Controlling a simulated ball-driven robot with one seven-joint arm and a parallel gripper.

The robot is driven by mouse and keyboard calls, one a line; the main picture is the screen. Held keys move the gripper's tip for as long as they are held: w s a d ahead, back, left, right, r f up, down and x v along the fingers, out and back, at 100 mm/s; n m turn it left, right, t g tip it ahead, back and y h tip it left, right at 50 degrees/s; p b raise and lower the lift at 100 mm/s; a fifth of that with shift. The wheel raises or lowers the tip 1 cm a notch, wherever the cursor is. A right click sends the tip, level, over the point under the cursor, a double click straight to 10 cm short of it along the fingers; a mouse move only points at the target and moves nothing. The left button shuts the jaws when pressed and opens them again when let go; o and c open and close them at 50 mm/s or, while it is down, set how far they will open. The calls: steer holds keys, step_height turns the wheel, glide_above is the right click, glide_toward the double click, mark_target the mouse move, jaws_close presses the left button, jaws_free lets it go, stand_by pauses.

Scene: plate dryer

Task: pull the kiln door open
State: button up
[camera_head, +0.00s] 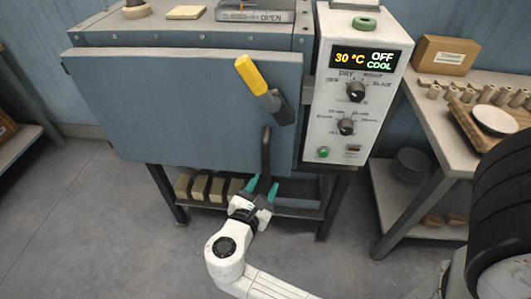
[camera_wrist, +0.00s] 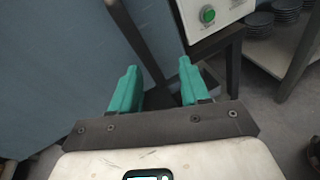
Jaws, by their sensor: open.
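The kiln door (camera_head: 170,115) is a broad blue-grey panel on the kiln's front; I cannot tell whether a narrow gap stands behind it. A yellow-gripped latch lever (camera_head: 251,76) on its right side tilts up and left from a dark base. Below it is a dark upright bar handle (camera_head: 266,150). My gripper (camera_head: 261,189) is open at the handle's lower end, its teal fingers on either side of it in the picture. In the wrist view, the dark bar (camera_wrist: 139,42) runs down between the fingertips (camera_wrist: 159,70); contact cannot be told.
A white control box (camera_head: 357,95) reading 30 °C, OFF and COOL stands right of the door. Below the kiln is a shelf with several blocks (camera_head: 205,188). A side table (camera_head: 440,125) with pottery stands at right. The floor (camera_head: 110,215) at front left is clear.

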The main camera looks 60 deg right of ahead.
mark_target(264, 155)
steer(key=w+d+n, duration=0.1)
steer(key=d, duration=0.2)
steer(key=w+d+r+n+h, duration=0.1)
steer(key=d, duration=0.2)
steer(key=w+d+r+n+t, duration=0.1)
steer(key=w+d, duration=0.1)
steer(key=d, duration=0.1)
steer(key=shift+d+h, duration=0.25)
steer(key=shift+h, duration=0.15)
steer(key=shift+c, duration=0.4)
jaws_close()
